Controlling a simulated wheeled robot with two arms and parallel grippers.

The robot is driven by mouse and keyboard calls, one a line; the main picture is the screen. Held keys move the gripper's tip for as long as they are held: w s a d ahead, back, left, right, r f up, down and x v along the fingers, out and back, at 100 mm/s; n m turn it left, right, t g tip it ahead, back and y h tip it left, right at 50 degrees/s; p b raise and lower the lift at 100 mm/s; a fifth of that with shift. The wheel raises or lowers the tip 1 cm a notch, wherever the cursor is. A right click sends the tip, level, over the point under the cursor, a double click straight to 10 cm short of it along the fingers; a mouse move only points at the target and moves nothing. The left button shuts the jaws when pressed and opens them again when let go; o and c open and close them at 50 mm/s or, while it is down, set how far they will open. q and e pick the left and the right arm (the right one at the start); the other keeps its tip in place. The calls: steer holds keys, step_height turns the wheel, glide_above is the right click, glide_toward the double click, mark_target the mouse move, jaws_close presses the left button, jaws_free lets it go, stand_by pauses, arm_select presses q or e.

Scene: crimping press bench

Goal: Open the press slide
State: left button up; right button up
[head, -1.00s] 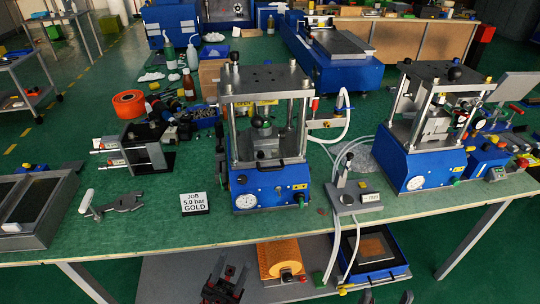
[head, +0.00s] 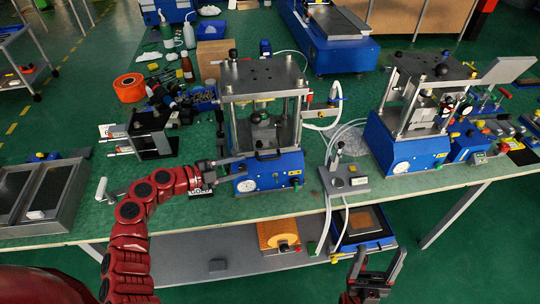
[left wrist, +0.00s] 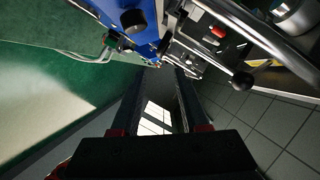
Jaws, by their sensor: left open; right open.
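The middle press (head: 264,170) has a blue base with a dial, steel posts and a top plate. A black handle (head: 268,153) shows at the front, below the slide area (head: 264,130) between the posts. My left gripper (head: 232,167) is open and empty at the press's front left corner, close to the base. In the left wrist view its fingers (left wrist: 160,74) stand apart, with the blue base (left wrist: 145,38), a black knob (left wrist: 133,20) and a black ball knob (left wrist: 243,80) beyond them. Whether it touches the press cannot be told. My right gripper (head: 382,268) is open and empty, in front of the bench.
A second press (head: 408,150) stands to the right. A small grey valve unit (head: 345,180) with white hoses sits between the presses. The job sign (head: 201,193) is mostly hidden by my left arm. Trays (head: 68,190) lie at the left. A lower shelf (head: 190,262) is below.

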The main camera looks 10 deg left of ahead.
mark_target(270, 159)
arm_select(q)
steer(key=p+x, duration=0.2)
steer(key=x, duration=0.9)
steer(key=shift+w+d, duration=0.15)
steer(key=c, duration=0.7)
jaws_close()
steer(key=shift+s, duration=0.2)
